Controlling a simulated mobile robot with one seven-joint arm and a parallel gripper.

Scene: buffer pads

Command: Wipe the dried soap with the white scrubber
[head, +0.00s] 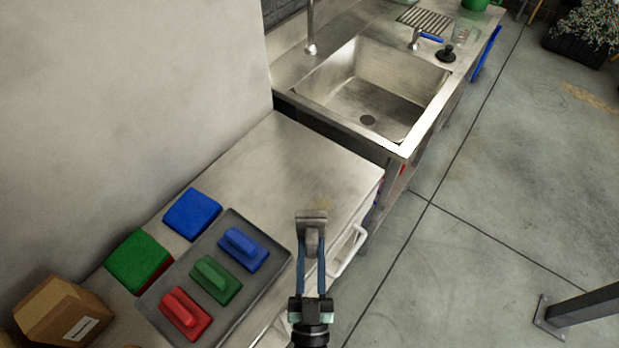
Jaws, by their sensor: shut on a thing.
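My gripper (313,250) is shut on the handle of a pale grey scrubber, which I take to be the white scrubber (311,216). It is at the right front part of the steel counter (280,165). I cannot tell if the scrubber touches the surface. A faint yellowish-brown stain, likely the dried soap (323,202), shows on the counter just beyond the scrubber; part of it may be hidden behind it.
A dark grey tray (262,280) left of my gripper holds blue (243,250), green (216,280) and red (185,315) scrubbers. Blue (192,214) and green (138,260) pads and a cardboard box (60,310) lie further left. A sink (370,95) stands beyond the counter.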

